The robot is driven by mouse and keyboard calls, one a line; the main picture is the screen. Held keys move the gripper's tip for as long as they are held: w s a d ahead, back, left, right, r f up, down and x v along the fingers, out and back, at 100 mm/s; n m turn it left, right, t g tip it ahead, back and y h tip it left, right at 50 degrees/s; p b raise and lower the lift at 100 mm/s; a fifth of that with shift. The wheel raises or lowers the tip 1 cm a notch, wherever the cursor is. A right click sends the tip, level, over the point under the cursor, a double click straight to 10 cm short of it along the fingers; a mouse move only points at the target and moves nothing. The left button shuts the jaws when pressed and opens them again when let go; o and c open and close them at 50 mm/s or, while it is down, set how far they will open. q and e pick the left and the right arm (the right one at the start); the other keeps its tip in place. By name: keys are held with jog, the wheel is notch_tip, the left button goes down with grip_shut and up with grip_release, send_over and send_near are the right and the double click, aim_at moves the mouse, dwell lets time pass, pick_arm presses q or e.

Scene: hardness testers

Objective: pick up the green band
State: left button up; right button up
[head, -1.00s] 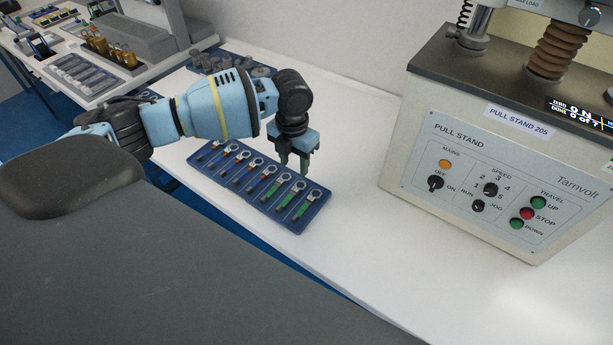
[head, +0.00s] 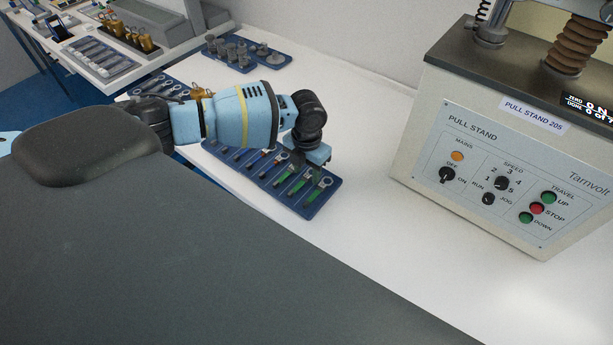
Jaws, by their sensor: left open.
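My left gripper (head: 301,167) is open, low over the right part of the tray, above and behind these green bands. Its fingers are partly hidden by its own wrist, and I cannot tell whether they touch any piece. My forearm hides part of the tray's far side. My right gripper is out of view.
The pull stand (head: 500,165) stands to the right of the tray, with bare bench between them. Behind my arm are a tray of grey metal parts (head: 240,53) and another tray with ring-ended pieces and brass parts. A side bench holds more equipment.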

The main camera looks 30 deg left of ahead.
pick_arm(q)
jog(key=shift+f, duration=0.45)
jog(key=shift+c, duration=0.2)
grip_shut()
jog(key=shift+r, duration=0.15)
jog(key=shift+r, duration=0.6)
jog(key=shift+s+r, duration=0.25)
jog(key=shift+r, duration=0.9)
jog(key=s+d+r, duration=0.1)
jog(key=s+d, duration=0.2)
jog(key=s, duration=1.2)
jog(key=shift+s+r+p, duration=0.15)
jog(key=shift+s+p, duration=0.05)
jog(key=shift+p, duration=0.15)
